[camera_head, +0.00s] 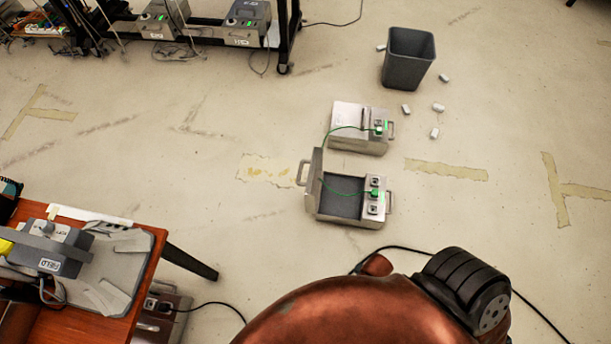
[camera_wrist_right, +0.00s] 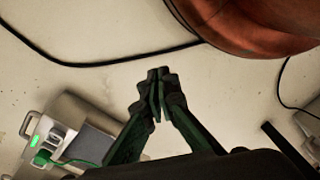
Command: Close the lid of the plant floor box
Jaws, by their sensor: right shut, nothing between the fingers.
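The plant floor box is an open metal box (camera_head: 340,213) on the floor in the head view. Its lid (camera_head: 316,172) stands up at the left side, with a handle at its edge, and the dark inside shows. A socket panel (camera_head: 374,203) with a green plug sits at its right end. In the right wrist view, a box panel (camera_wrist_right: 46,143) with a green plug and a lit green light shows at lower left. My right gripper (camera_wrist_right: 158,78) is shut and empty, apart from that box, above the floor. My left gripper is in neither view.
A closed metal box (camera_head: 355,118) stands just behind, joined by a green cable. A grey bin (camera_head: 408,58) and several small white pieces lie further back. A wooden desk (camera_head: 145,290) is at lower left. A black cable (camera_wrist_right: 110,60) crosses the floor. Floor left of the open box is clear.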

